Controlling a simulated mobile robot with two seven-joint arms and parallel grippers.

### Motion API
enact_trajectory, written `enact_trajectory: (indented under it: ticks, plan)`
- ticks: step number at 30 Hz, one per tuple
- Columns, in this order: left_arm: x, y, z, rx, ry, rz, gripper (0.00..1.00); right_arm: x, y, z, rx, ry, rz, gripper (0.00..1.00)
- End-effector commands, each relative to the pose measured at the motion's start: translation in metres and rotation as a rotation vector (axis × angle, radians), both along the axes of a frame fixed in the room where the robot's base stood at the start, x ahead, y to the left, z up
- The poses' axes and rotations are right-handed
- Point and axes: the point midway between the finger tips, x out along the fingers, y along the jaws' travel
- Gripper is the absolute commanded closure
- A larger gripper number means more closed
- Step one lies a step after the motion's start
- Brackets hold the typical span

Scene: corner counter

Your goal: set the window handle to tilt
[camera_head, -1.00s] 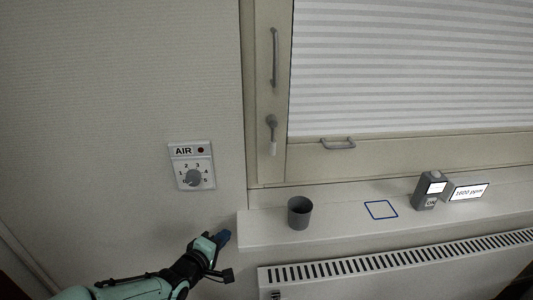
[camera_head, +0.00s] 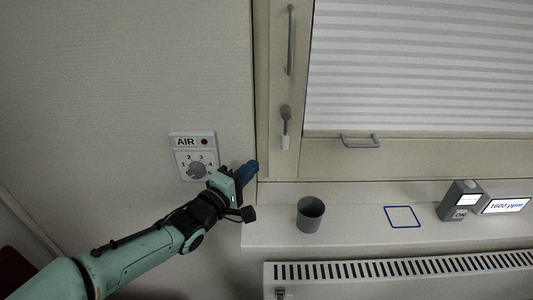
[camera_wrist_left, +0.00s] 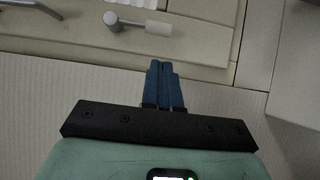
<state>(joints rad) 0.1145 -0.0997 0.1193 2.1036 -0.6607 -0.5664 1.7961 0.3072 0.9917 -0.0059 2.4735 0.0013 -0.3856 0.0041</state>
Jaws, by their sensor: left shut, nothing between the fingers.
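The window handle (camera_head: 285,122) is on the left window frame in the head view, with its pale grip hanging straight down. It also shows in the left wrist view (camera_wrist_left: 139,25), ahead of the fingers and apart from them. My left gripper (camera_head: 252,167) is in front of the wall, left of the window frame and below the handle. Its blue fingers (camera_wrist_left: 164,82) are shut together with nothing between them. My right gripper is not in view.
The AIR dial panel (camera_head: 194,157) is on the wall close to my left gripper. A grey cup (camera_head: 310,214), a blue square outline (camera_head: 403,217), a grey ON device (camera_head: 460,201) and a 1600 ppm display (camera_head: 505,205) are on the sill (camera_head: 350,222). A radiator (camera_head: 400,280) is below.

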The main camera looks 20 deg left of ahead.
Motion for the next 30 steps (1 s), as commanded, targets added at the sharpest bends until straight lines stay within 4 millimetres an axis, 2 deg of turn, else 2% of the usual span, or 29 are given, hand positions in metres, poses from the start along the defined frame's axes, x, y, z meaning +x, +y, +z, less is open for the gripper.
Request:
enact_trajectory:
  ticks: [16, 21, 30]
  plan:
    - [0.082, -0.026, 0.003, -0.001, -0.001, -0.001, 1.0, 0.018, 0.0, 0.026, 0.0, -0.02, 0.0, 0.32]
    - [0.092, -0.029, 0.001, 0.0, 0.0, 0.001, 1.0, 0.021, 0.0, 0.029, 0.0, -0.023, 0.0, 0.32]
    - [0.093, -0.029, 0.0, 0.0, 0.0, 0.001, 1.0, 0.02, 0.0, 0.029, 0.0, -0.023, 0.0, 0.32]
